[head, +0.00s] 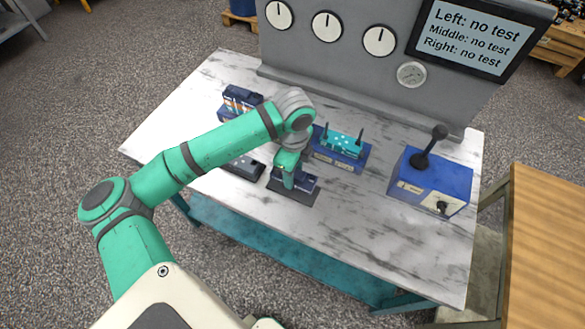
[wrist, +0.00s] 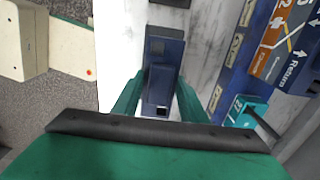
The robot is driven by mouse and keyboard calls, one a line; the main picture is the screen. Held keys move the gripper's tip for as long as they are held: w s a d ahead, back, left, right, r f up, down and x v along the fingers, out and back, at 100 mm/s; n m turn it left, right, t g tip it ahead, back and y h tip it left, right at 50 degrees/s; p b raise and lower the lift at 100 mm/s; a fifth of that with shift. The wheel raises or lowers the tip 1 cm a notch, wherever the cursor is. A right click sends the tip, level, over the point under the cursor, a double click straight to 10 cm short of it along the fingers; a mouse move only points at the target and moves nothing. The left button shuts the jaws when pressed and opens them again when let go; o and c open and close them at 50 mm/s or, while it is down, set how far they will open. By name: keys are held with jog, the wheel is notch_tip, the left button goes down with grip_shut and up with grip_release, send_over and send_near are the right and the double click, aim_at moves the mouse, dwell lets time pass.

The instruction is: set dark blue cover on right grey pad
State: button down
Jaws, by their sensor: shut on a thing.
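My gripper (head: 288,182) points down over the right grey pad (head: 292,197), near the front middle of the table. It is shut on the dark blue cover (head: 306,182). In the wrist view the cover (wrist: 164,80) lies lengthwise between the two green fingers (wrist: 160,100). The cover is over the pad, with pad edges showing in front of it. My gripper hides part of the cover, and I cannot tell whether the cover touches the pad. Another dark piece (head: 246,168) lies to the left, partly behind my arm.
A blue block with a teal valve and two upright levers (head: 341,147) stands just behind. A blue box with a black joystick (head: 432,180) stands at right. A dark blue unit (head: 240,100) is at back left. Bare marble lies in front and right of the pad.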

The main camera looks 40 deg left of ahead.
jog(key=shift+f, duration=1.75)
jog(key=shift+f, duration=0.6)
jog(key=c, duration=1)
grip_release()
jog(key=shift+s, duration=0.1)
jog(key=shift+r, duration=0.1)
notch_tip(320, 180, up, 11)
jog(key=shift+f, duration=0.2)
